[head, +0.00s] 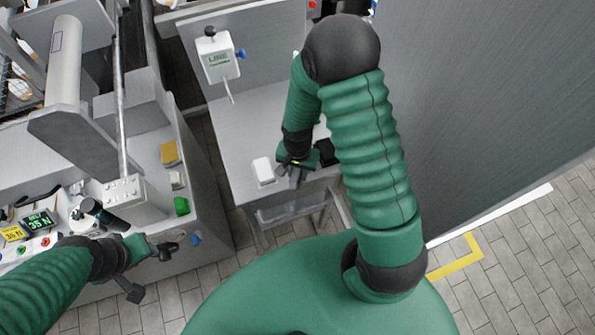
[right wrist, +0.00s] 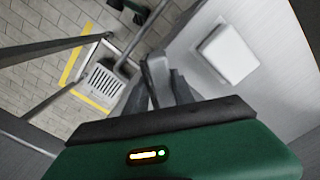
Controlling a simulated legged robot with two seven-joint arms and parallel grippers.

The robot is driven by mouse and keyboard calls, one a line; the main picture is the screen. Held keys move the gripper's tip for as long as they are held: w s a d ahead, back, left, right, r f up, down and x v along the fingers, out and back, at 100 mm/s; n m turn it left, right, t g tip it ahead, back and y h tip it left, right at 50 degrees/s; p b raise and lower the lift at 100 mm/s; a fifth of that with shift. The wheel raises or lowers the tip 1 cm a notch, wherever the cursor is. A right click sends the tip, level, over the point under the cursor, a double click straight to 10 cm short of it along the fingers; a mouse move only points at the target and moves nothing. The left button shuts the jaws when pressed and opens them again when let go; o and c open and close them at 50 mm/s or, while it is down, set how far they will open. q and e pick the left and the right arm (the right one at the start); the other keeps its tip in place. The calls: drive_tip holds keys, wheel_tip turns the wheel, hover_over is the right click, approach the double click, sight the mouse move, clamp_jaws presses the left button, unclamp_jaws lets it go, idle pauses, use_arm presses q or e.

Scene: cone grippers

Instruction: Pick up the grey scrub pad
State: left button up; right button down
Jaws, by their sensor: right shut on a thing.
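My right gripper (head: 292,172) is low over the grey bench, just right of a white block. In the right wrist view, its dark fingers (right wrist: 165,88) are close together. It is shut on a small grey thing that I take for the scrub pad; the fingers hide most of it, and its outline cannot be told from theirs. My left gripper (head: 152,270) is at the lower left beside the machine, with its dark fingers spread apart and nothing visible between them.
The white block (head: 264,171) lies on the bench (head: 245,125), apart from the right gripper. A white dispenser (head: 217,57) hangs on the panel behind. A yellow block (head: 170,153) and a green block (head: 182,206) sit on the machine at left. A tall grey wall (head: 480,100) bounds the right.

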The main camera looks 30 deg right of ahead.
wheel_tip(320, 180, up, 3)
drive_tip(key=shift+f+p, duration=0.1)
drive_tip(key=shift+p, duration=0.95)
drive_tip(key=s+a+r+p, duration=0.2)
drive_tip(key=s+a+p, duration=0.65)
drive_tip(key=s, duration=0.55)
drive_tip(key=w+r+n+b, duration=0.3)
drive_tip(key=w+n+b, duration=0.2)
drive_tip(key=w, duration=0.7)
drive_tip(key=w+d+r+n+b, duration=0.2)
drive_tip(key=w+d+r+n, duration=0.2)
drive_tip(key=r, duration=0.5)
drive_tip(key=shift+w+n, duration=0.5)
drive_tip(key=shift+w, duration=0.3)
